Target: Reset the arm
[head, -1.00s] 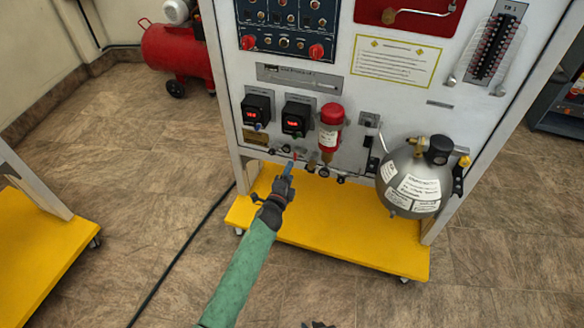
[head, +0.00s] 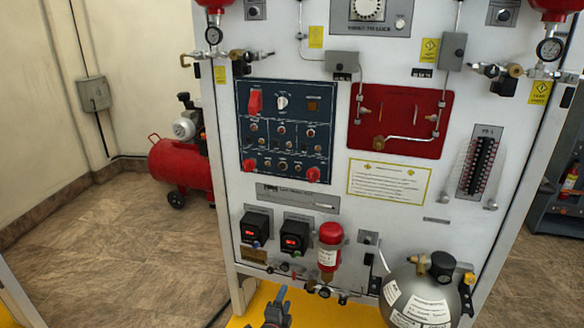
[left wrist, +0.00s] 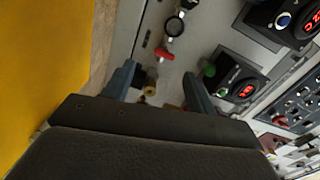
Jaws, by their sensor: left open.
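My left gripper (head: 279,300) shows at the bottom of the head view, in front of the lower edge of the white trainer panel (head: 400,228). In the left wrist view its two fingers (left wrist: 160,88) are spread apart with nothing between them. Beyond the fingers are a small red-handled valve (left wrist: 165,54), a brass fitting (left wrist: 150,88) and a round gauge (left wrist: 174,26). No contact with them can be made out. My right gripper is not in either view.
The yellow base (head: 262,298) lies below the panel. A grey sphere tank (head: 428,290) stands at the lower right, beside a red cylinder (head: 329,245). Two black display boxes (head: 256,227) (head: 295,236) are on the panel. A red compressor (head: 180,162) stands at the left on open floor.

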